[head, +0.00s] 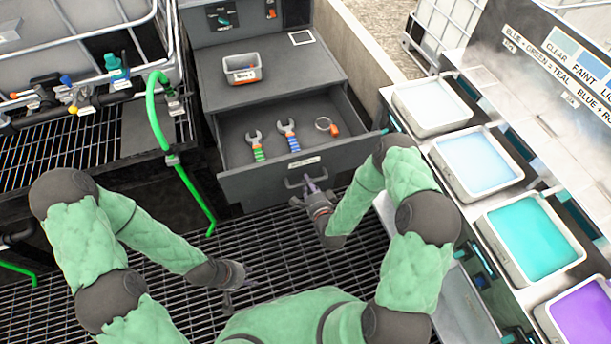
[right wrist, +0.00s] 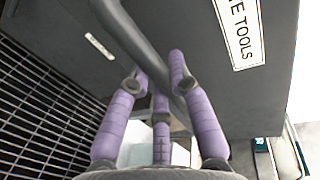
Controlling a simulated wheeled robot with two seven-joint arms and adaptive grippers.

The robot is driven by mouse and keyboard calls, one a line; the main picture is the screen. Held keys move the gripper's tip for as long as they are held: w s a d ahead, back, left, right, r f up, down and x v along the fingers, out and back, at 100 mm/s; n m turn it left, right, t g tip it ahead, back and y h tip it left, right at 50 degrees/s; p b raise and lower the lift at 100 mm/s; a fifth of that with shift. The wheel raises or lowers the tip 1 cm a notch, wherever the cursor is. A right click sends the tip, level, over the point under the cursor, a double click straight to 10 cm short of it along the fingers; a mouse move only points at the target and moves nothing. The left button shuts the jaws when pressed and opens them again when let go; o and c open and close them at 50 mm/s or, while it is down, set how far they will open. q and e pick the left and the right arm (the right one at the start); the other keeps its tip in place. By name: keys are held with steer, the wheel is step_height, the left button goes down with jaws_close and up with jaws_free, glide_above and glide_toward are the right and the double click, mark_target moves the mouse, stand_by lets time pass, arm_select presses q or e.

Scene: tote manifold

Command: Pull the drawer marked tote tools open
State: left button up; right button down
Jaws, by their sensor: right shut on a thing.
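The grey drawer (head: 252,184) of the cabinet stands pulled out, with its inside showing in the head view. In the right wrist view the purple fingers (right wrist: 160,85) close around the dark bar (right wrist: 147,48), beside a label (right wrist: 241,30) reading "TE TOOLS", partly cut off. My left gripper (head: 232,280) hangs over the floor grating, apart from the drawer; its fingers are too small to read.
A small grey bin (head: 242,70) sits on the cabinet top. A green hose (head: 180,165) hangs left of the drawer. On the right, a bench holds several trays of coloured liquid, such as the teal one (head: 533,240). The floor grating (head: 285,250) before the drawer is clear apart from my arms.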

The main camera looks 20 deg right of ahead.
steer(key=shift+s, duration=0.35)
steer(key=c, duration=1.1)
jaws_free()
steer(key=s, duration=0.4)
steer(key=s+r, duration=0.1)
steer(key=s, duration=0.3)
steer(key=s+r, duration=0.1)
steer(key=s, duration=0.2)
steer(key=shift+s+d+r, duration=0.15)
steer(key=shift+s+d, duration=0.1)
steer(key=shift+s, duration=0.15)
